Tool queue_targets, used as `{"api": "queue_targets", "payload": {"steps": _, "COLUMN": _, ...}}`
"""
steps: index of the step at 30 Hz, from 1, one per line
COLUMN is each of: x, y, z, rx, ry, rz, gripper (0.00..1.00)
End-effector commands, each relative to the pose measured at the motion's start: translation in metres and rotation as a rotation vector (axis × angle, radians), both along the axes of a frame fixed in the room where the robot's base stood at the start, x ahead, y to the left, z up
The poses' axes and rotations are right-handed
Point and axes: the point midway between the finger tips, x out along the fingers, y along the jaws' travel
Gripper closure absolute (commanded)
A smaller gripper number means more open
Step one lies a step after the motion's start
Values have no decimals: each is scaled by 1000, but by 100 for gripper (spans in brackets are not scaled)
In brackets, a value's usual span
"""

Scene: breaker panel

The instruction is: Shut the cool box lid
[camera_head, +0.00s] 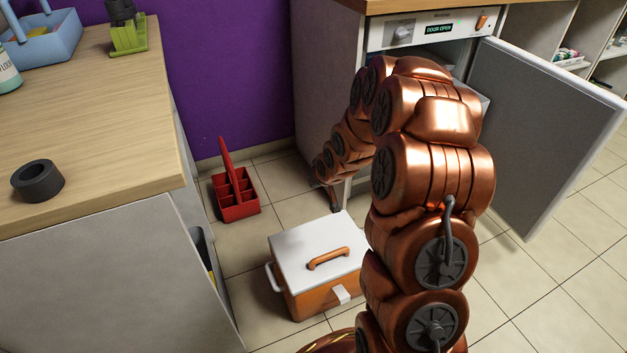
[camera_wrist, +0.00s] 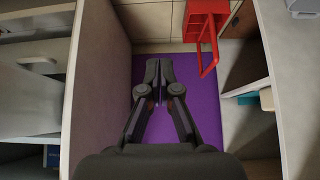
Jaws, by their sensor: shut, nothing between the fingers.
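The cool box (camera_head: 312,301) stands on the floor, with an orange body and a white lid (camera_head: 300,246) that carries an orange handle. The lid lies flat on the body and looks shut, with no gap visible along the front. Part of the right side is hidden behind my copper arm.
A red caddy (camera_head: 236,206) stands behind the cool box; it also shows in the wrist view (camera_wrist: 205,22). A wooden-topped counter (camera_head: 90,120) is at left. At right a dishwasher-like appliance (camera_head: 430,28) reads "DOOR OPEN", its grey door (camera_head: 545,125) swung out. Tiled floor (camera_head: 510,300) is clear at front right.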

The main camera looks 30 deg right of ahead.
Motion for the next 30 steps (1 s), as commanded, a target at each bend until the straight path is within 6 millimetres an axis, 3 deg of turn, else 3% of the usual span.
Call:
{"api": "queue_targets", "payload": {"steps": 18, "x": -76, "y": 2, "z": -12, "rx": 2, "ry": 6, "rz": 0, "gripper": 100}}
{"api": "queue_targets", "payload": {"steps": 30, "x": -86, "y": 2, "z": -13, "rx": 0, "ry": 0, "rz": 0, "gripper": 100}}
